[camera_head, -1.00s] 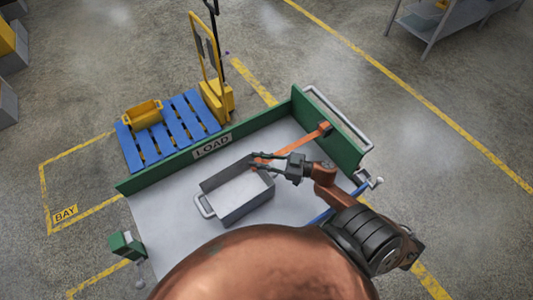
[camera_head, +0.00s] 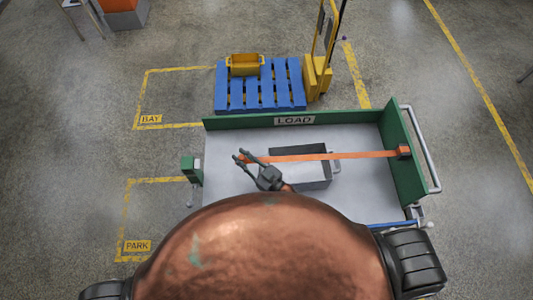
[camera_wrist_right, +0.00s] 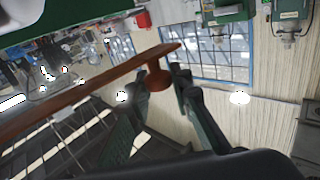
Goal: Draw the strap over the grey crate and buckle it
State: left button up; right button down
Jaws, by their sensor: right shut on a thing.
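The grey crate (camera_head: 316,182) sits on the flat bed of the green-sided cart. The orange strap (camera_head: 345,155) runs from an orange anchor (camera_head: 403,151) on the cart's right wall, over the crate, to my right gripper. My right gripper (camera_head: 240,156) is shut on the strap's end, left of the crate and above the bed. A green block (camera_head: 192,168) that may be the buckle stands at the cart's left edge. My left gripper is out of view.
The cart's back wall bears a LOAD sign (camera_head: 294,121).

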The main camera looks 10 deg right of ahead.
jog(key=a, duration=0.8)
jog(key=shift+w+a+b, duration=0.35)
jog(key=shift+w, duration=0.1)
jog(key=c, duration=1.7)
grip_release()
jog(key=shift+d, duration=0.1)
jog(key=v, duration=1.2)
jog(key=shift+r, duration=0.1)
